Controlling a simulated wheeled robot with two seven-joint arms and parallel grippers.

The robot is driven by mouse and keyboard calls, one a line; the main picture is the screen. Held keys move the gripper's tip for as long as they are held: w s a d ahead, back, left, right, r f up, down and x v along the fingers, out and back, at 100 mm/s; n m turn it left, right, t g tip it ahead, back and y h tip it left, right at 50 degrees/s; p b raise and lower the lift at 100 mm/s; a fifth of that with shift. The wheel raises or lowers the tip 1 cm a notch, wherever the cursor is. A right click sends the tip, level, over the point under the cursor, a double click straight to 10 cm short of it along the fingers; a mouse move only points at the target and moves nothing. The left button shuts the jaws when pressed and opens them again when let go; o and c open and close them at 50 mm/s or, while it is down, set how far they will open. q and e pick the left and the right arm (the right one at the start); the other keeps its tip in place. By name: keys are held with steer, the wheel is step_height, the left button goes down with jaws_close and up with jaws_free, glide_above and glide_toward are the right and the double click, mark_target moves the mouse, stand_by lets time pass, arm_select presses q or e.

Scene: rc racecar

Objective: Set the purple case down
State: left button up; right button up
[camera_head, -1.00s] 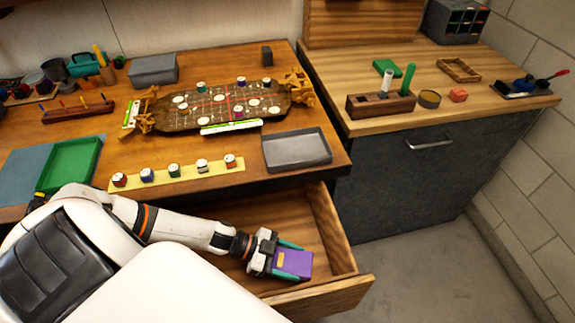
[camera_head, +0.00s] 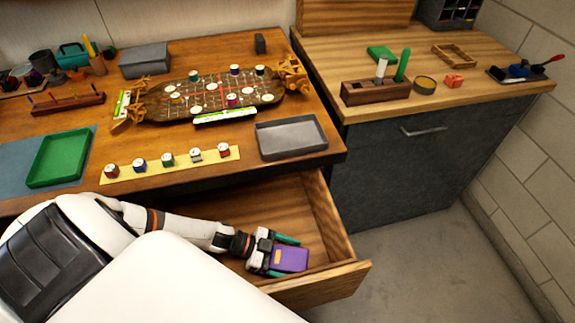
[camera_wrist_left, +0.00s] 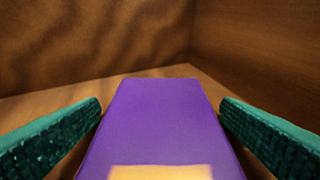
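The purple case (camera_head: 290,259), with a yellow-orange label, lies inside the open wooden drawer, near its front right corner. My left gripper (camera_head: 287,257) is around it, with one teal finger on each side. In the left wrist view the case (camera_wrist_left: 160,125) lies between the two fingers (camera_wrist_left: 160,104), with a narrow gap on each side, so the gripper is open. The drawer floor and walls show behind the case. My right gripper is not in view.
The drawer's right wall (camera_head: 328,222) and front panel (camera_head: 318,285) are close to the gripper. Above the drawer is the table with a grey tray (camera_head: 291,138), a yellow strip with several small jars (camera_head: 168,160) and a green tray (camera_head: 58,158). The drawer's back is clear.

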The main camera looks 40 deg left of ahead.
arm_select(q)
steer(key=shift+r+p, duration=0.3)
steer(key=shift+r, duration=0.05)
steer(key=b+v, duration=0.1)
steer(key=v, duration=0.5)
steer(key=shift+s+a+f, duration=0.1)
steer(key=shift+s+a, duration=0.05)
steer(key=shift+a, duration=0.1)
steer(key=shift+s+a+r, duration=0.2)
steer(key=shift+a+r, duration=0.1)
steer(key=shift+a, duration=0.05)
steer(key=shift+r, duration=0.1)
